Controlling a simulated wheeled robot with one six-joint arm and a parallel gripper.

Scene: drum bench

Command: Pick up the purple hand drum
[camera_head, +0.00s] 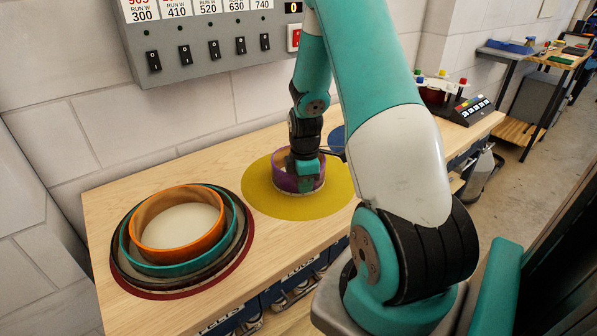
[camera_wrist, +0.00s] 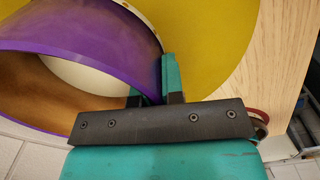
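The purple hand drum (camera_head: 283,184) is a short round shell with a pale underside rim, over the yellow round mat (camera_head: 264,204) on the wooden bench. My gripper (camera_head: 304,165) reaches down at the drum's right part in the head view. In the wrist view my gripper (camera_wrist: 153,88) has one finger on each side of the purple shell wall (camera_wrist: 95,50), close together, and appears shut on it. The inner finger is partly hidden by the wall. I cannot tell whether the drum rests on the mat or is slightly raised.
An orange drum (camera_head: 150,243) sits nested in a teal one (camera_head: 135,259) and darker ones on a red mat (camera_head: 170,294) at the left. A grey switch panel (camera_head: 185,68) hangs on the wall. A dark red drum and a button box (camera_head: 468,108) stand at the bench's far end.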

